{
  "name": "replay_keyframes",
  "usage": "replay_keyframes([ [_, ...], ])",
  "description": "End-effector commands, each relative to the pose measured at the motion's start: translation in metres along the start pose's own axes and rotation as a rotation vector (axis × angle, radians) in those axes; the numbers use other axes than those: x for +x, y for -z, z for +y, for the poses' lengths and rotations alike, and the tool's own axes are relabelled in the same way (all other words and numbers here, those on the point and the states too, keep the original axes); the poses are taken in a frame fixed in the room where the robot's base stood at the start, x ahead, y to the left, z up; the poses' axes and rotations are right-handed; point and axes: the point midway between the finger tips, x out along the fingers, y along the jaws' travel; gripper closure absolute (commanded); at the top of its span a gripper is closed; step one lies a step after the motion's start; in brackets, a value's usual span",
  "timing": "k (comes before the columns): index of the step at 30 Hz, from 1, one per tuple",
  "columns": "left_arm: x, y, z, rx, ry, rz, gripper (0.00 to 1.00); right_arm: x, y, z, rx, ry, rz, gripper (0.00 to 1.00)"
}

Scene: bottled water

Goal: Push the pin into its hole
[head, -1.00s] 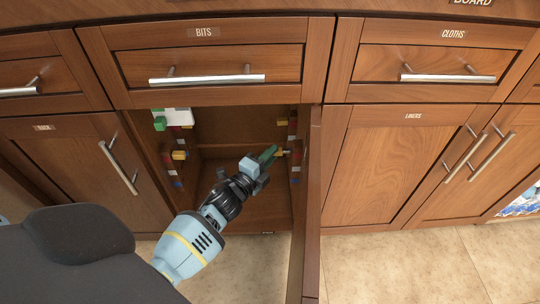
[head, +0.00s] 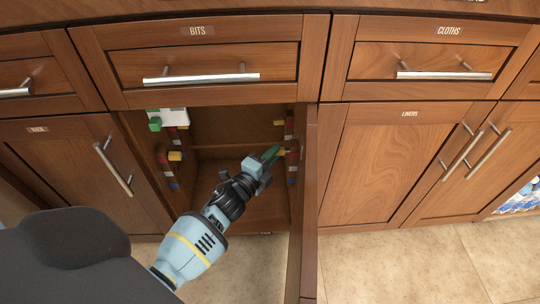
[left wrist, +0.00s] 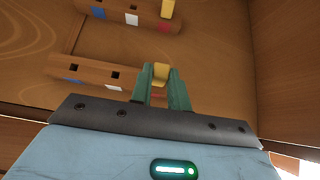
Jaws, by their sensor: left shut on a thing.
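My left gripper (head: 271,154) reaches into the open cabinet and points at the rail (head: 290,150) on its right wall. In the left wrist view its green fingers (left wrist: 161,92) are shut on a yellow pin (left wrist: 160,73). The pin's end shows between the fingertips, in front of the lower striped rail (left wrist: 95,72), which has dark square holes. The fingers hide part of that rail, and I cannot tell how deep the pin sits. Another yellow pin (left wrist: 167,9) stands in the upper rail (left wrist: 112,14). My right gripper is not in view.
The open door (head: 309,210) stands just right of my gripper. The left wall's rail (head: 163,160) carries a yellow pin (head: 175,156), with a green block (head: 155,124) above. The closed BITS drawer (head: 200,62) is overhead. The cabinet's lower middle is free.

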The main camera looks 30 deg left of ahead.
Motion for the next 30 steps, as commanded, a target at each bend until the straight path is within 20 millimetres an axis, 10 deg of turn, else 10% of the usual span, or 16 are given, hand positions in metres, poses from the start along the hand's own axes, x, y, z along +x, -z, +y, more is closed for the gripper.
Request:
replay_keyframes([
  [17,0.0079,0.0098,-0.0004,0.0,0.0,0.0,1.0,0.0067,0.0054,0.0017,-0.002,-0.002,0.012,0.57],
  [18,0.0079,0.0097,-0.0003,0.001,0.0,-0.001,0.8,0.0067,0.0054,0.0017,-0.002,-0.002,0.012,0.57],
  [23,0.0078,0.0096,-0.0005,0.0,0.0,0.0,0.59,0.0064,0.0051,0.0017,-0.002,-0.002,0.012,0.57],
  [30,0.0075,0.0095,-0.0002,0.0,0.0,0.0,0.57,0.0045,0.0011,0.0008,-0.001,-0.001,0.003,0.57],
])
